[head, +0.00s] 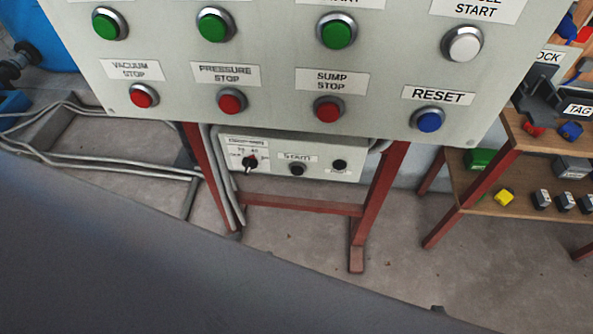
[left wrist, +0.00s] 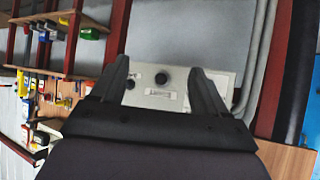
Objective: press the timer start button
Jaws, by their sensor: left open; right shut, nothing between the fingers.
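The timer box (head: 318,159) is a small pale box below the large control panel. Its black start button (head: 297,169) sits mid-front under a START label (head: 296,157), with a selector knob (head: 250,162) to its left and another black button (head: 339,165) to its right. In the left wrist view, upside down, the start button (left wrist: 162,76) shows between the fingers of my left gripper (left wrist: 160,66), which is open and empty. The fingers appear apart from the button; the exact gap is unclear. The right finger covers part of the box. My right gripper is not in view.
The large panel (head: 270,50) with green, red, white and blue buttons overhangs the timer box. Red frame legs (head: 382,190) stand on either side below. Grey cables (head: 215,170) run down at the left. Shelves (head: 530,187) with small items stand at the right.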

